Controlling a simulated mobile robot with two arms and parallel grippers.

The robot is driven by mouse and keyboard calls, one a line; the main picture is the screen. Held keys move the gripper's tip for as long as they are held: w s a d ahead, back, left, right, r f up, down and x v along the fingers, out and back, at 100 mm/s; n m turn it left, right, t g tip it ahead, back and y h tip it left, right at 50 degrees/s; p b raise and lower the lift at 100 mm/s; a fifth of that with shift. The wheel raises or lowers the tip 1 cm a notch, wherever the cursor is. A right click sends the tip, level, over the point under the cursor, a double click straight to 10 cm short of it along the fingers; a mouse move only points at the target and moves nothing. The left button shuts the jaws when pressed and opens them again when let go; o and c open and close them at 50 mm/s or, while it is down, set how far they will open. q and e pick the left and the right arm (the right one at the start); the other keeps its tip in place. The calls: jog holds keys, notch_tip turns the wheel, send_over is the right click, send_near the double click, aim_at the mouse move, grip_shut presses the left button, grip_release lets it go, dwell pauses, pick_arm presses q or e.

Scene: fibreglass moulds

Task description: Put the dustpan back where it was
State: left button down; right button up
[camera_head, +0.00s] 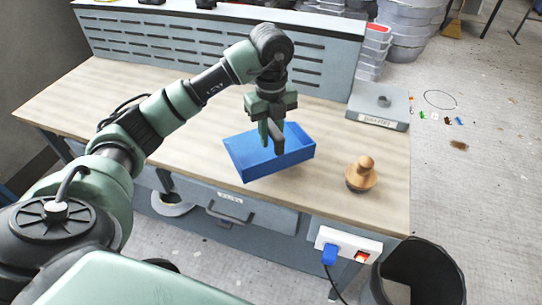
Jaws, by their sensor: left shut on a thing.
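The fingers hide the exact place of the grip. I cannot tell whether the dustpan touches the bench top or hangs just above it. My right gripper is not in view.
A wooden knobbed object (361,175) stands right of the dustpan. A slotted panel (180,45) backs the bench. A black bin (425,275) stands at the front right. The left bench top is mostly clear.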

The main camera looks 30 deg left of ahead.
aim_at(271, 155)
pick_arm(q)
notch_tip(271, 155, down, 3)
jog(key=shift+f+p, duration=0.15)
jog(key=shift+p, duration=0.15)
notch_tip(271, 155, down, 3)
jog(key=shift+f+p, duration=0.2)
jog(key=shift+p, duration=0.2)
jog(key=shift+f, duration=0.5)
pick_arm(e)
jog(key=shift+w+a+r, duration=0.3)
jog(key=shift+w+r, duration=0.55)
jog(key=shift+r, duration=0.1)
pick_arm(q)
jog(key=c, duration=1.2)
grip_release()
jog(key=shift+f, duration=0.15)
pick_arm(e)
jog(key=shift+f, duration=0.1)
